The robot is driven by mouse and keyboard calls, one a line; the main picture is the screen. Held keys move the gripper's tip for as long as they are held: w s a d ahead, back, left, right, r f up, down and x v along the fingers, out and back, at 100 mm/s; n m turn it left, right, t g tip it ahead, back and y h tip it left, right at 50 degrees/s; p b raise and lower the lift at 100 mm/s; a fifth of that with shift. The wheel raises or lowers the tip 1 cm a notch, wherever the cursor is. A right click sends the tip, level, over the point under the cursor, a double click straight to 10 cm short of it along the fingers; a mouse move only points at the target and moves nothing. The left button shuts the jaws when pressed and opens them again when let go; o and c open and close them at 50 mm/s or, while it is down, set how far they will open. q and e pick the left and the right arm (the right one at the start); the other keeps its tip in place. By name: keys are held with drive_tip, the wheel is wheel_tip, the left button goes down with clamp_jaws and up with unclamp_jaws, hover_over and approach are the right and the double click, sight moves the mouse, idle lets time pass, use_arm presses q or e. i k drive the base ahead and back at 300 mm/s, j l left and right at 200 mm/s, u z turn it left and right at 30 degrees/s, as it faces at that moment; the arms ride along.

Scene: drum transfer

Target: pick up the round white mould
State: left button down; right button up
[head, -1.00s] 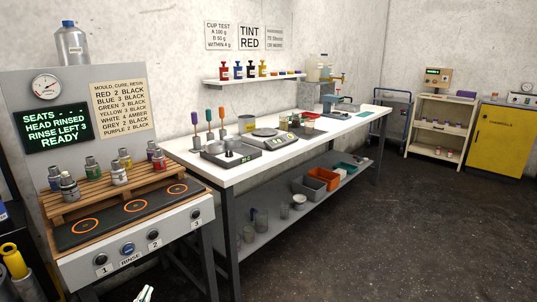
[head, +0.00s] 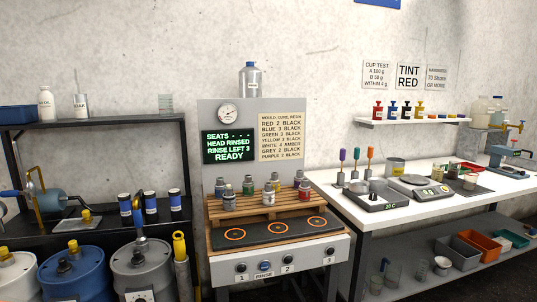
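I cannot pick out the round white mould for certain. A small round white cup-like thing (head: 442,265) stands on the lower shelf under the white bench, left of the grey bin; it is too small to tell whether it is the mould. Several small pots with coloured labels (head: 248,186) stand on a wooden rack above three orange rings on the dark top of the console (head: 258,267). The screen (head: 229,146) reads head rinsed, rinse left 3, ready, with the seats shown as dashes. Neither of my grippers shows in the head view.
The white bench (head: 345,214) on the right carries scales and coloured tools. Grey and orange bins (head: 482,244) sit on its lower shelf. A black shelf (head: 100,125) and several drums (head: 75,275) stand on the left. A yellow-handled tool (head: 180,245) stands beside the console.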

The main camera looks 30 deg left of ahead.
sight(267, 193)
drive_tip(key=i+l+u, duration=0.1)
drive_tip(key=u, duration=1.25)
drive_tip(key=i+l+u, duration=0.25)
drive_tip(key=l+u, duration=0.2)
drive_tip(key=i+l+u, duration=0.1)
drive_tip(key=l+u, duration=0.15)
drive_tip(key=l, duration=0.2)
